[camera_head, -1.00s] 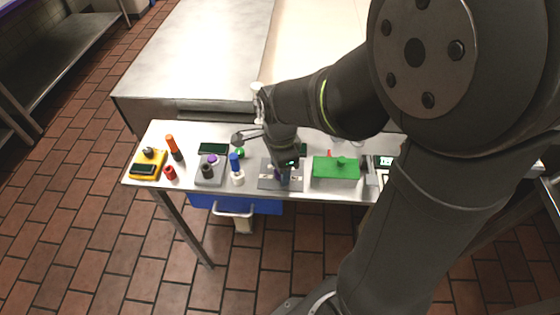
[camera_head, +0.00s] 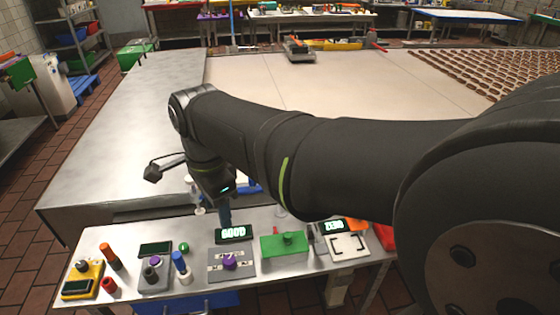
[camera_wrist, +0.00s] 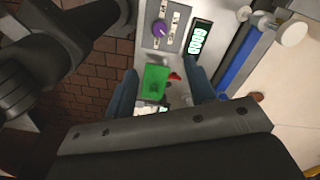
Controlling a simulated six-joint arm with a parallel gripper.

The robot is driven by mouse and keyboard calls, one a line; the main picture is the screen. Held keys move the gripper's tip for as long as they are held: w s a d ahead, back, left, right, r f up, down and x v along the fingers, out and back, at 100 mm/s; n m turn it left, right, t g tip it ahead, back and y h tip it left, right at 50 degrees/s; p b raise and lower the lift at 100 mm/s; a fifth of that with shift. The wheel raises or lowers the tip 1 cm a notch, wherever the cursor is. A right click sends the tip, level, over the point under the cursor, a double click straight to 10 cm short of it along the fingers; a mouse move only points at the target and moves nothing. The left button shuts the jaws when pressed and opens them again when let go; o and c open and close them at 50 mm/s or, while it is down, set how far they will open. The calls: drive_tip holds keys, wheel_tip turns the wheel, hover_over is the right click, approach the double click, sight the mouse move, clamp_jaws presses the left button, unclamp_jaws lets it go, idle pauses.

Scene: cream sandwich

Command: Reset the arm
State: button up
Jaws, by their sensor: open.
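My gripper (camera_head: 224,214) hangs from my bent arm above the back edge of the narrow metal table (camera_head: 205,290). In the wrist view its two blue-grey fingers (camera_wrist: 157,88) are apart, with nothing held between them. Below and beyond them show a green box (camera_wrist: 155,82) and a grey panel with a purple knob (camera_wrist: 161,28). In the head view the purple knob (camera_head: 230,263) sits left of the green box (camera_head: 284,246), and a lit display (camera_head: 234,233) stands behind it.
A yellow device (camera_head: 83,280), orange and red cylinders, and a blue-topped white bottle (camera_head: 181,267) stand at the table's left. A large pale surface (camera_head: 330,85) lies behind, with many brown pieces (camera_head: 490,72).

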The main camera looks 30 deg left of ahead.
sight(228, 259)
drive_tip(key=shift+r, duration=0.2)
drive_tip(key=shift+f, duration=0.2)
wheel_tip(228, 259, down, 17)
drive_tip(key=shift+f, duration=0.1)
idle(0.7)
